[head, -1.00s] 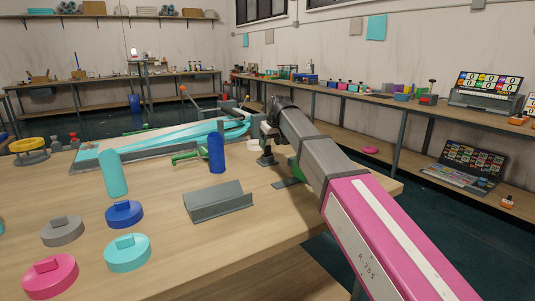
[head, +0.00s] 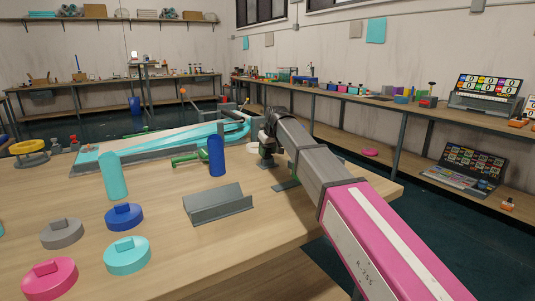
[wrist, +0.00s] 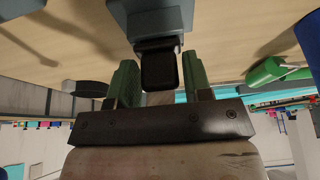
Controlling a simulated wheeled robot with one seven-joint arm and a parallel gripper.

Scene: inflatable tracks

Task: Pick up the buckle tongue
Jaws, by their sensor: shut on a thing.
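My gripper (wrist: 160,82) has two green fingers, one on each side of a dark block, which I take to be the buckle tongue (wrist: 160,66). The dark block joins a grey-blue body (wrist: 150,18) at the top of the wrist view. The gripper is shut on this piece. In the head view my gripper (head: 266,153) is low over the far right part of the wooden table (head: 150,200); its fingers are small and partly hidden by my arm, and the held piece cannot be made out clearly there.
A grey angled holder (head: 218,203) and a blue cylinder (head: 216,156) stand left of the gripper. A green-handled item (head: 188,158) lies beside the cylinder. A cyan inflatable track (head: 170,144) lies behind. A flat grey plate (head: 286,185) lies near the table's right edge.

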